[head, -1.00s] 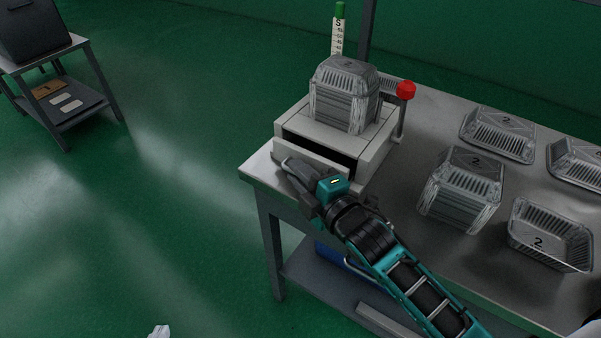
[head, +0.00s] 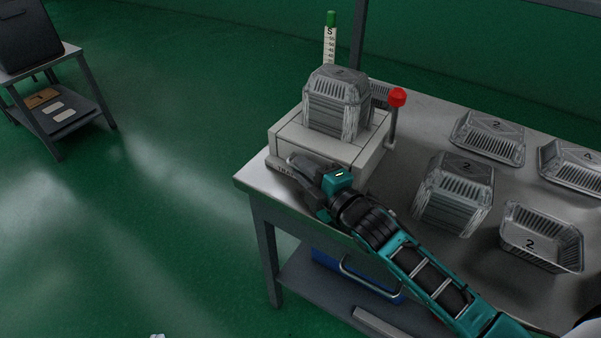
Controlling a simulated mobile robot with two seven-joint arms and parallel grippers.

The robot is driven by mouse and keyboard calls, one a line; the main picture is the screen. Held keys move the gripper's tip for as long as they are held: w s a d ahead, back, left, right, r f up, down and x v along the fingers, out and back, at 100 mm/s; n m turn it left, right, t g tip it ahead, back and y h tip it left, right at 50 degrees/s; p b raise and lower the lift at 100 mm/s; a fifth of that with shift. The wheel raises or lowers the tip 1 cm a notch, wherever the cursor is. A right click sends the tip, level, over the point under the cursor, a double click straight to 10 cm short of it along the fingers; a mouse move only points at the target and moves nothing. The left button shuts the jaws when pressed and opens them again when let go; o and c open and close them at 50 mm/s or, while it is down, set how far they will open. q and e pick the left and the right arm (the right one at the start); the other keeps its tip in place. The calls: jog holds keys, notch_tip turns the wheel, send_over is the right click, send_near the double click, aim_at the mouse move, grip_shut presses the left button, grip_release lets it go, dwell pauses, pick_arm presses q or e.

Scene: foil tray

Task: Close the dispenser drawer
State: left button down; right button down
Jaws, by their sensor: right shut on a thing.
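The dispenser (head: 378,152) is a pale box on the left end of the metal table, with a stack of foil trays (head: 337,104) on top. Its drawer front (head: 285,168) sits against the box, and no dark opening shows above it. My right gripper (head: 296,166) is at the drawer's front and shut on it. The gripper hides much of the drawer front and the exact grip point. My left gripper is not in view.
A lever with a red knob (head: 397,97) stands at the dispenser's right side. Another foil tray stack (head: 457,190) and several loose foil trays lie to the right on the table (head: 405,165). A blue bin (head: 330,262) is below.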

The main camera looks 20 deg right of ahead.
jog(key=shift+w+d, duration=0.1)
jog(key=shift+d, duration=0.1)
jog(key=c, duration=1.2)
grip_release()
jog(key=shift+c, duration=0.2)
jog(key=shift+o, duration=0.2)
jog(key=shift+w+r, duration=0.1)
jog(key=shift+r, duration=0.05)
jog(key=v, duration=1.3)
jog(key=shift+f+p, duration=0.25)
jog(key=shift+p, duration=0.05)
